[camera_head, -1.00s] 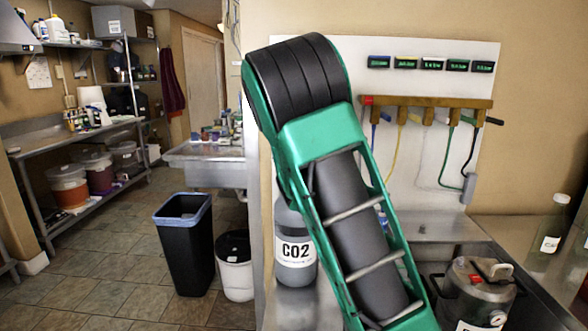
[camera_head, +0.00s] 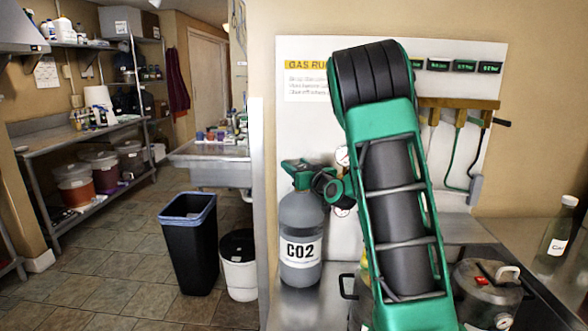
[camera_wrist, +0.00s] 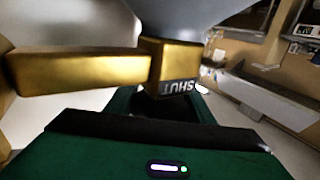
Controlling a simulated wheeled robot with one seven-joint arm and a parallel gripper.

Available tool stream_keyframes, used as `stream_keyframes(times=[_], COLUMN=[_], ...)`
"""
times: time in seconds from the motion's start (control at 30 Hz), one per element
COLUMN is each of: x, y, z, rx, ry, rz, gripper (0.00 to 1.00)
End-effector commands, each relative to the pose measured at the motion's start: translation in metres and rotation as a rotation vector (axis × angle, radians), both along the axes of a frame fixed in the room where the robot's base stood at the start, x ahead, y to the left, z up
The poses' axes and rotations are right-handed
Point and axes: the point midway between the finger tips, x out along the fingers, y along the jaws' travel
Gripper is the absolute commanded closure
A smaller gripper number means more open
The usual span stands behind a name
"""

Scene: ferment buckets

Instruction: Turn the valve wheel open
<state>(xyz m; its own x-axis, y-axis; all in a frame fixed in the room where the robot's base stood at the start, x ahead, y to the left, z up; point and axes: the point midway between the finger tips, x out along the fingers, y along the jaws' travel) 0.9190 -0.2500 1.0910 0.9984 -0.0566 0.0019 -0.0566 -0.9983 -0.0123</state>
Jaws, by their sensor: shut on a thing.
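The grey gas cylinder marked CO2 (camera_head: 299,225) stands upright on the metal counter. My green gripper (camera_head: 292,167) is at its top, shut on the valve wheel, which the gripper hides. In the wrist view, a brass valve body (camera_wrist: 90,72) with a side arm crosses the picture, and a dark label reading SHUT (camera_wrist: 179,87) shows upside down on it. My gripper (camera_wrist: 175,106) lies right below the brass; its fingertips and the grip itself are hard to make out there. The cylinder's grey shoulder (camera_wrist: 190,14) is behind the brass.
A round gauge (camera_head: 342,156) sits right of the cylinder top, partly behind my arm. A metal pot (camera_head: 487,290) stands at the right, near a bottle (camera_head: 558,230). Hoses hang from a wooden rail (camera_head: 458,103). A black bin (camera_head: 187,240) stands on the floor at left.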

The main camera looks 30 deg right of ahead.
Motion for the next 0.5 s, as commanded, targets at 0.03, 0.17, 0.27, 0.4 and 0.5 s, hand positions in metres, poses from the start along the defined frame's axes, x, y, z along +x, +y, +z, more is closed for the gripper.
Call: stream_keyframes(times=[0.03, 0.17, 0.27, 0.4, 0.5], x=[0.0007, 0.0008, 0.0009, 0.0005, 0.0006], y=[-0.0008, 0.0012, 0.0028, 0.0036, 0.0045], z=[0.0014, 0.0012, 0.0006, 0.0003, 0.0000], rx=[0.001, 0.001, 0.001, 0.002, 0.002], ry=[-0.003, -0.003, -0.002, -0.001, 0.001], rz=[0.013, 0.046, 0.067, 0.085, 0.094], gripper=[0.75, 0.75, 0.75, 0.75, 0.75])
